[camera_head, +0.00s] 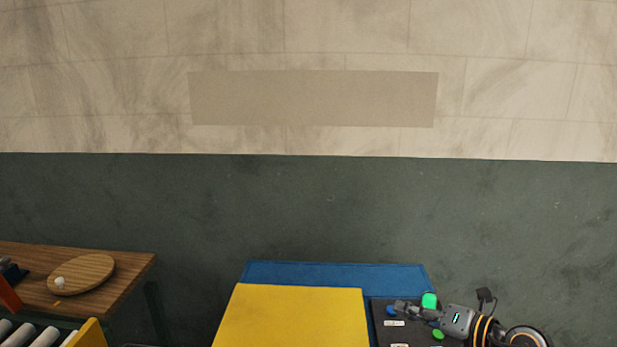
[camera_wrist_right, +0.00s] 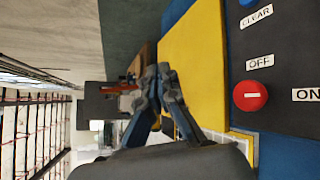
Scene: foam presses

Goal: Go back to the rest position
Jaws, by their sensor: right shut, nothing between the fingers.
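My right gripper (camera_head: 401,308) is at the lower right of the head view, in front of a dark control panel (camera_head: 378,325). It is shut and empty. In the right wrist view its fingers (camera_wrist_right: 160,82) meet at the middle, beside the yellow panel. The panel in that view carries a red button (camera_wrist_right: 249,96) and labels reading CLEAR, OFF and ON. In the head view a green button (camera_head: 438,334) and a blue button (camera_head: 391,310) show near the gripper. My left gripper is in neither view.
A large yellow panel (camera_head: 290,318) on a blue machine (camera_head: 335,274) stands left of the control panel. A wooden table (camera_head: 125,270) with a round wooden board (camera_head: 92,272) is at the lower left, by rollers (camera_head: 45,337). A bare wall fills the back.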

